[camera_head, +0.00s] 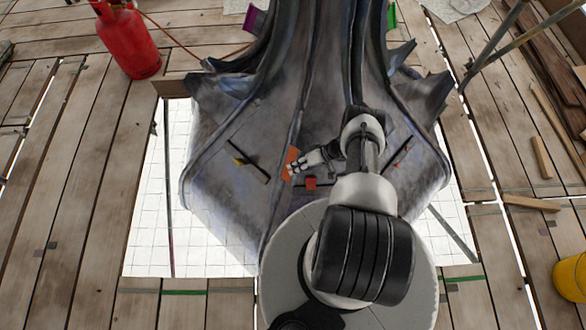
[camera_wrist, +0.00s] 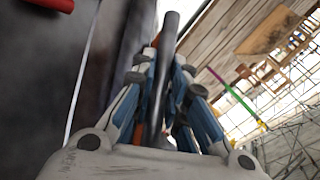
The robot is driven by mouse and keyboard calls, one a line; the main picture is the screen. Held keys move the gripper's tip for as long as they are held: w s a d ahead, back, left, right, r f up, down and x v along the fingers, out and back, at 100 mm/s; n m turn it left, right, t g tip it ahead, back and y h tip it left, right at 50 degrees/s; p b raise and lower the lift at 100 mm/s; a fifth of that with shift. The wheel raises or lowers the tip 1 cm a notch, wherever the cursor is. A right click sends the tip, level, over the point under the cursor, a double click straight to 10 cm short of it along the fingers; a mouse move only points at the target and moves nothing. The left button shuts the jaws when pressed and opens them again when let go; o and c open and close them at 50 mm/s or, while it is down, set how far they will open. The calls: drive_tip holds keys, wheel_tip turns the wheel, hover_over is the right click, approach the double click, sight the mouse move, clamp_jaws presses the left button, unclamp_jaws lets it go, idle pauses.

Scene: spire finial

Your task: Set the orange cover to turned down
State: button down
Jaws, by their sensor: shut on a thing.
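An orange cover (camera_head: 291,161) shows as a narrow upright patch on the grey spire's sloping face in the head view. My gripper (camera_head: 302,165) is right beside it, its fingertips at or very near its right side. In the wrist view my gripper (camera_wrist: 160,95) is closed around a long dark bar (camera_wrist: 167,45), seen nearly edge-on. I cannot tell whether this bar is part of the orange cover. The fingers hide much of what they hold. The cover's exact tilt is unclear.
A red cylinder (camera_head: 127,42) stands at upper left, a yellow bucket (camera_head: 571,277) at lower right. Wooden decking surrounds the spire.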

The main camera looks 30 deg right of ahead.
idle(0.6)
drive_tip(key=c, duration=1.6)
unclamp_jaws()
drive_tip(key=shift+o, duration=0.2)
drive_tip(key=shift+d, duration=0.1)
drive_tip(key=v, duration=1.2)
drive_tip(key=shift+f, duration=0.15)
drive_tip(key=shift+d, duration=0.1)
